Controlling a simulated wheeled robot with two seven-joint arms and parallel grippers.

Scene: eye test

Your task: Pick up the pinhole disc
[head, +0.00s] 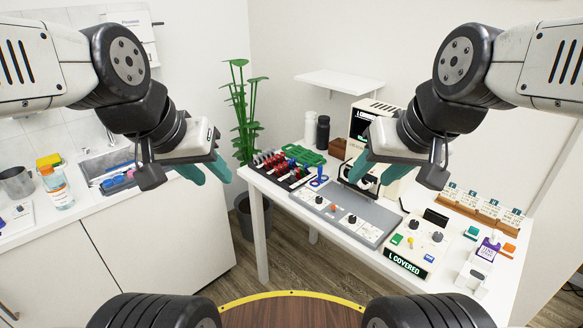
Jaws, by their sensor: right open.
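I cannot pick out the pinhole disc for sure in the head view; small parts on the white table (262,184) are hard to tell apart. A lens rack (284,168) with red and black handled pieces stands at the table's left end. A small blue ring-like piece (319,179) stands just right of it. My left gripper (206,171) is empty, its teal fingers apart, in the air left of the table. My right gripper (366,166) is open above the table, in front of the cream device (365,117), and hides part of it.
A grey panel with knobs (345,222) lies along the front. A control box (415,243) reads "L COVERED". A wooden card rack (483,210) and small coloured items stand at right. A counter with a sink (104,163) and bottle (56,188) is at left. A plant (243,115) stands behind.

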